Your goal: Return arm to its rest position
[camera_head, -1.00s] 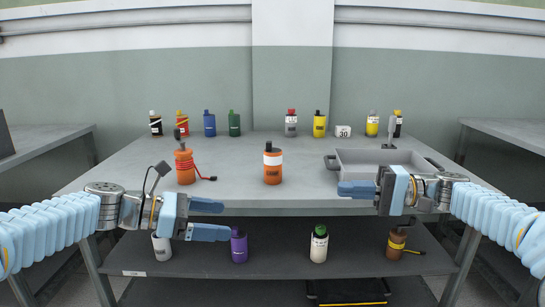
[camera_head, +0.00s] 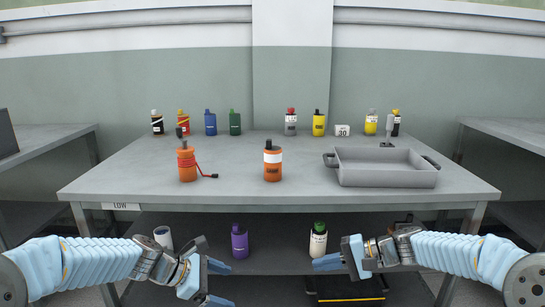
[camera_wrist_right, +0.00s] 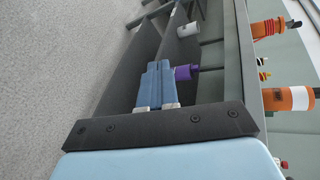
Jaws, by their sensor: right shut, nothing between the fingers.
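My right gripper (camera_head: 328,262) is below the front edge of the table top, in front of the lower shelf. Its fingers are together with nothing between them; they also show closed in the right wrist view (camera_wrist_right: 158,85). The white bottle with a green cap (camera_head: 318,241) stands behind its fingertips. My left gripper (camera_head: 218,283) is low in the head view, left of the middle. Its two blue fingers are apart and the gap between them is empty. The purple bottle (camera_head: 240,242) stands beyond it on the shelf.
The table (camera_head: 330,198) carries two orange bottles (camera_head: 187,163) (camera_head: 273,164) and a grey tray (camera_head: 388,181). A grey cup (camera_head: 163,238) stands on the lower shelf (camera_head: 275,266).

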